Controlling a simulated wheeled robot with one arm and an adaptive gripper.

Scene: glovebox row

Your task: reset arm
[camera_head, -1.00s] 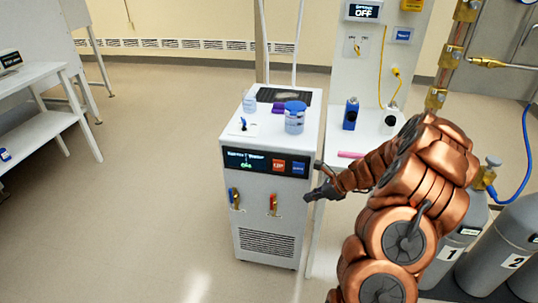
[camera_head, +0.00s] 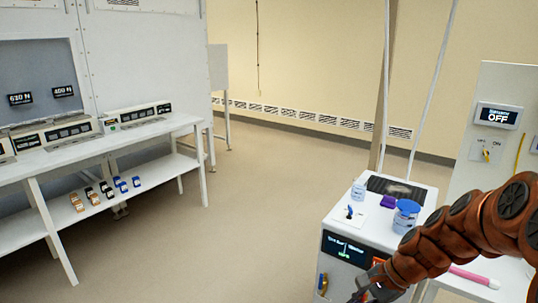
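My copper-coloured arm (camera_head: 470,228) reaches in from the right edge of the head view. It bends down and to the left, in front of the white cabinet (camera_head: 345,225). My gripper (camera_head: 370,288) is dark and small at the bottom of the picture, by the front of the cabinet. The picture's lower edge cuts it off, so I cannot tell whether its fingers are open or shut. I see nothing clearly held in it.
A blue-lidded jar (camera_head: 406,215), a smaller jar (camera_head: 358,189) and a purple item (camera_head: 388,202) stand on the cabinet. A pink rod (camera_head: 474,277) lies on the right bench. A white bench (camera_head: 100,150) with displays is at left. The middle floor (camera_head: 255,205) is clear.

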